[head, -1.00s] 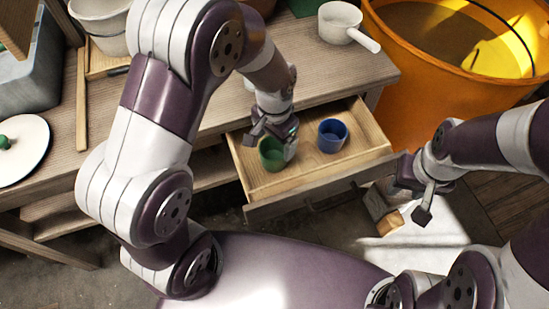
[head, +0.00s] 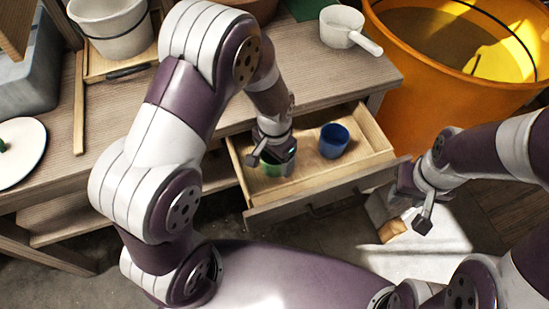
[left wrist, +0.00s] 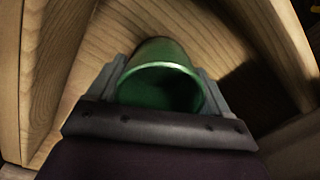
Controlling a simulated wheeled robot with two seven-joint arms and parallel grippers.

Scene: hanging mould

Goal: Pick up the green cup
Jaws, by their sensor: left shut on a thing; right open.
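The green cup (left wrist: 160,65) is between the fingers of my left gripper (left wrist: 160,92) in the left wrist view, with its mouth towards the camera. In the head view the green cup (head: 271,170) shows only in part beneath my left gripper (head: 272,155), inside the open drawer (head: 300,185). My left gripper is shut on the cup. I cannot tell whether the cup touches the drawer floor. A blue cup (head: 333,141) stands in the same drawer, to the right. My right gripper (head: 412,205) is open and empty, outside the drawer at the right.
A large orange tub (head: 440,85) is at the right. A wooden block (head: 392,230) lies below my right gripper.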

